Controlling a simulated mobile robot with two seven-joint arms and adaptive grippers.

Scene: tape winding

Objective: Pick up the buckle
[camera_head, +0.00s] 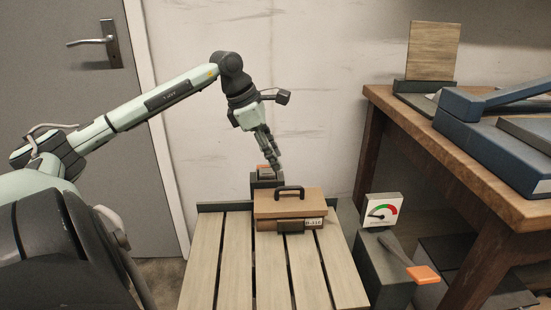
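My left gripper (273,161) hangs fingers down from the arm that comes in from the left. Its fingertips are just above and beside a small dark block with an orange-tan top (265,174), at the far end of the slatted table. The fingers look close together, but I cannot tell whether they are open or shut. A brown box (288,207) with a black handle, a dark front clasp and a white label sits on the slats in front of that block. The buckle is too small or hidden to pick out surely. My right gripper is not in view.
The slatted table (237,260) is clear in front of the box. On its right stand a gauge (381,211) and a dark unit with an orange-ended lever (422,274). A wooden workbench (424,130) at right holds blue cases (497,144). A grey door (84,129) is behind.

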